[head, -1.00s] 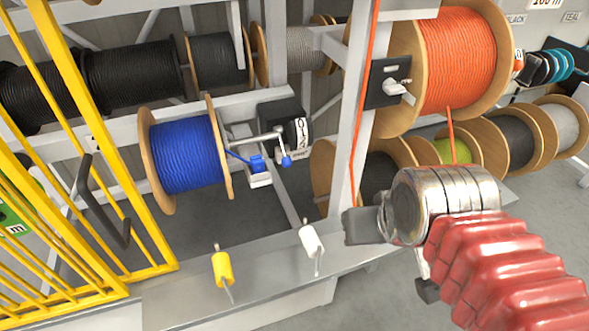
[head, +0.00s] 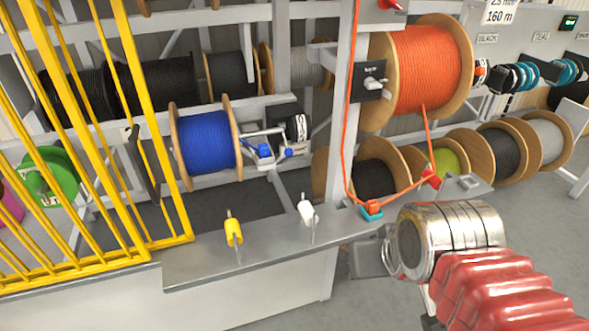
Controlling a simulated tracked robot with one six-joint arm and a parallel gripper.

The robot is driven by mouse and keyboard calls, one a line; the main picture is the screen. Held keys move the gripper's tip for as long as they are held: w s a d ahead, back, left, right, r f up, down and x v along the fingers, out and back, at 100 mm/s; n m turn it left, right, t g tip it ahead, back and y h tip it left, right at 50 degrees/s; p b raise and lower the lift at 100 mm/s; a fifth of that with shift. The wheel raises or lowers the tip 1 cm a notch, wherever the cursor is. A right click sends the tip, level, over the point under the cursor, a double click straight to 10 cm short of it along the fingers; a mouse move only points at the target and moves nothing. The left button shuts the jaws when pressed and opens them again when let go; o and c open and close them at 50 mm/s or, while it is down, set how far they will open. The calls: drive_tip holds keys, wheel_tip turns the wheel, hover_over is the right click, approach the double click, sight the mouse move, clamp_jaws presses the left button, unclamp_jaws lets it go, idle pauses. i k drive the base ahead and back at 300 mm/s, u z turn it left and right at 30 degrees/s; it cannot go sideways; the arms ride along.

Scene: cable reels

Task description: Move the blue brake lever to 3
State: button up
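The blue reel (head: 208,142) stands on the rack left of centre in the head view. Just right of it is a black brake box (head: 287,116) with a pale, marked label too small to read. A grey lever arm with a blue knob (head: 289,152) hangs at the box's lower front; I cannot tell which number it points to. A second blue part (head: 265,151) sits beside it, near the blue cable's end. My gripper (head: 370,258) is in front of the rack, lower right of the lever and well apart from it. My wrist partly hides it, so its opening is unclear.
A yellow barred gate (head: 150,110) stands at the left. A grey post (head: 341,110) and orange cable (head: 349,150) stand between my arm and the lever. Grey floor is open at right.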

sight(288, 153)
drive_tip(key=k, duration=0.95)
drive_tip(key=u, duration=0.6)
drive_tip(key=i, duration=1.3)
drive_tip(key=u, duration=0.05)
